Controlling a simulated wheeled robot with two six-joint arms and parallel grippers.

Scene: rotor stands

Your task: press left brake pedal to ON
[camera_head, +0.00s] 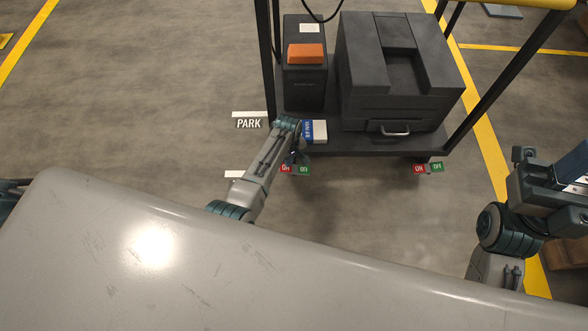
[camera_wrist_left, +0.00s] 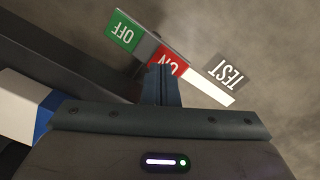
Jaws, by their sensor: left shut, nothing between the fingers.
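The left brake pedal, with a red ON end (camera_head: 286,169) and a green OFF end (camera_head: 304,170), sits low at the cart's near left corner. My left gripper (camera_head: 296,157) points down just above it. In the left wrist view, the shut, empty fingers (camera_wrist_left: 161,85) overlap the red ON end (camera_wrist_left: 170,61), hiding part of its lettering. I cannot tell if they touch it. The green OFF end (camera_wrist_left: 124,31) is clear of the fingers. Which side is pressed down cannot be told. My right gripper's fingers do not show; its arm is at the right edge.
The cart (camera_head: 365,143) carries a black box with an orange top (camera_head: 306,54), a large dark case (camera_head: 395,75) and a blue-white box (camera_head: 315,131). A second pedal (camera_head: 428,168) is at its right corner. Dark cart posts rise close by. Floor to the left is clear.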

